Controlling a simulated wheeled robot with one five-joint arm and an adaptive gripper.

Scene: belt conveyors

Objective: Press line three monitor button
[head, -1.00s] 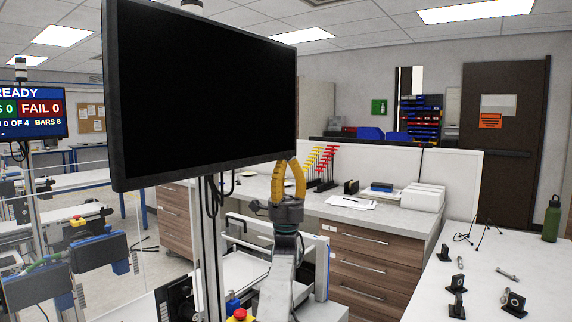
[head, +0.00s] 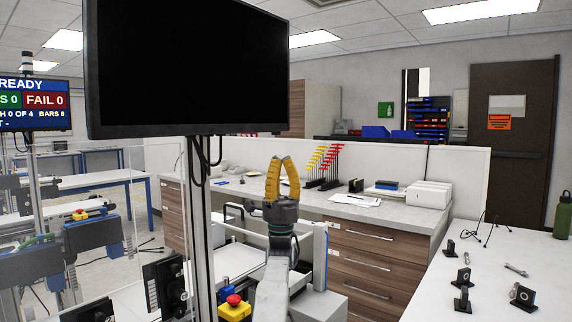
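A large monitor (head: 187,65) with a black, blank screen fills the upper left of the head view on a grey post (head: 197,235). No line number or button can be made out on it; its top edge is out of frame. My gripper (head: 282,158) points upward to the right of the post, beyond the monitor's lower right corner in the picture. Its yellow fingers lean together at the tips, with a slit between them lower down, and hold nothing. It appears apart from the monitor.
A smaller monitor (head: 34,105) at left shows READY and FAIL 0. A red button on a yellow box (head: 234,307) is low beside my arm. Clear panels stand at left. A drawer desk (head: 370,262) is behind, and a white table (head: 500,255) with small parts lies right.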

